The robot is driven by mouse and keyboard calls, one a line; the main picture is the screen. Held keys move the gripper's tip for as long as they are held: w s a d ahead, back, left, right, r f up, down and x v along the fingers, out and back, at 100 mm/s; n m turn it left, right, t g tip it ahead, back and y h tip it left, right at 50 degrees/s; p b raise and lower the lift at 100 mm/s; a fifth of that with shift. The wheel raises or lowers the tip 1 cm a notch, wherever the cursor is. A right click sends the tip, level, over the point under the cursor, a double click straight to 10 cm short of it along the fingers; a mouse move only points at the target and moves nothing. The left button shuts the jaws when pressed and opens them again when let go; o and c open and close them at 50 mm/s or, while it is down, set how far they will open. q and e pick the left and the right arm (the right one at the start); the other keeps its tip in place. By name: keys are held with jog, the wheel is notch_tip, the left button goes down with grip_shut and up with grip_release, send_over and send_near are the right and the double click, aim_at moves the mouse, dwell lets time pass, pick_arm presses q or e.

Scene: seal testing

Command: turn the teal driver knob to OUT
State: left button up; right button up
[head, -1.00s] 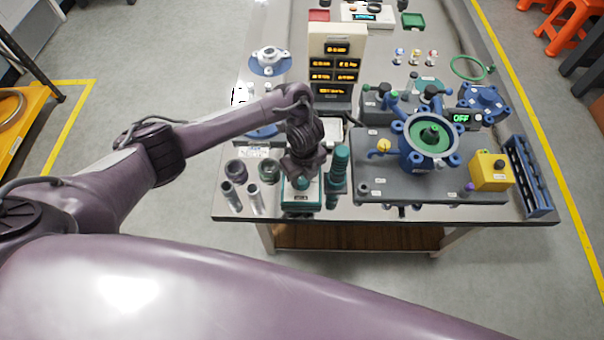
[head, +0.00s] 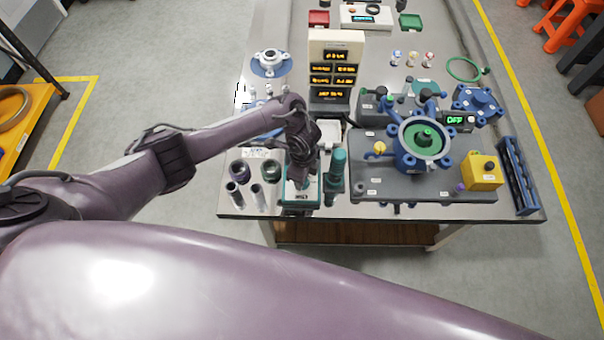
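A teal upright driver (head: 337,168) stands near the front edge of the table, just right of my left gripper. A teal base with a pale top and a small label (head: 301,197) sits directly below that gripper. My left gripper (head: 299,182) points down over this base, and its fingertips are dark and small. I cannot tell whether they touch or hold anything. A knob on the driver and any OUT mark are not readable; the gripper may hide them. My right gripper is not in view.
Left of the base stand dark ring-shaped cups (head: 270,170) and metal cylinders (head: 257,195). Right is a grey plate (head: 400,185) with a blue housing (head: 406,160) and yellow box (head: 482,172). A cream display tower (head: 336,50) stands behind. A blue rack (head: 517,175) lines the right edge.

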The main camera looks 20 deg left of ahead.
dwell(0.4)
pick_arm(q)
jog(key=o, duration=1)
jog(key=shift+c, duration=0.2)
jog(key=r, duration=0.8)
jog(key=shift+w+p, duration=0.2)
jog(key=shift+p, duration=0.15)
jog(key=shift+d+f, duration=0.1)
